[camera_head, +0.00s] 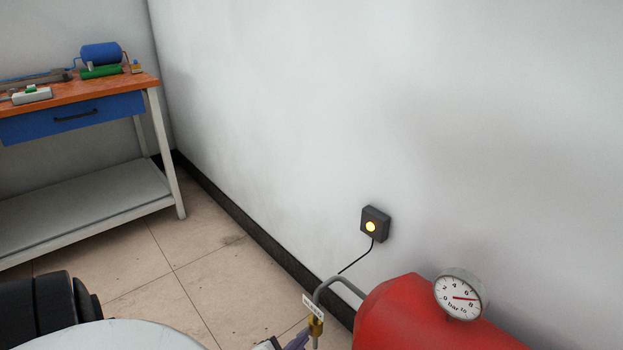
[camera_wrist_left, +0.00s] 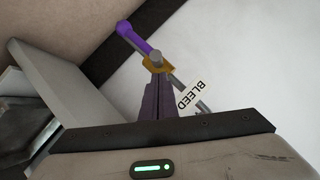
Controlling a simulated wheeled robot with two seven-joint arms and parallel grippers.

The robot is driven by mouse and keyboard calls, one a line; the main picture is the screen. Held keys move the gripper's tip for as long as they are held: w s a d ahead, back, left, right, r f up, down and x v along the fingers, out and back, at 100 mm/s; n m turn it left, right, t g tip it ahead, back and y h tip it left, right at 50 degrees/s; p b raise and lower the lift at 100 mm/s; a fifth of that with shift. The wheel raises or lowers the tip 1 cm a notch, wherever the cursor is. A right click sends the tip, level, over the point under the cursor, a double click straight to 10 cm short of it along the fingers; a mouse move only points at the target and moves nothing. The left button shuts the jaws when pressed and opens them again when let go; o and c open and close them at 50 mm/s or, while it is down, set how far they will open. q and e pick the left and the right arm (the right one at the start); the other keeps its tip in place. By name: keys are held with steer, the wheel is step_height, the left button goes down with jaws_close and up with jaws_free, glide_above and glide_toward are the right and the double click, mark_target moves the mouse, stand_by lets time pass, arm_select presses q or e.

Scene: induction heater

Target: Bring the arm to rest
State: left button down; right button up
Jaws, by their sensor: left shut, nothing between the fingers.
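My left gripper (camera_wrist_left: 156,98) is shut and empty, its dark purple fingers together in the left wrist view. Just beyond its fingertips is a brass bleed valve (camera_wrist_left: 158,66) with a bright purple lever (camera_wrist_left: 131,37) and a white BLEED tag (camera_wrist_left: 191,95). Whether the fingertips touch the valve cannot be told. In the head view the valve (camera_head: 315,325) is at the bottom, beside a red tank (camera_head: 400,315); only a little of the gripper shows at the lower edge there. My right gripper is not in view.
A pressure gauge (camera_head: 459,296) sits on the tank, near a grey pipe (camera_head: 336,283). A black box with a lit yellow button (camera_head: 370,226) is on the wall. A workbench (camera_head: 95,95) with tools stands at the left. The tiled floor between is clear.

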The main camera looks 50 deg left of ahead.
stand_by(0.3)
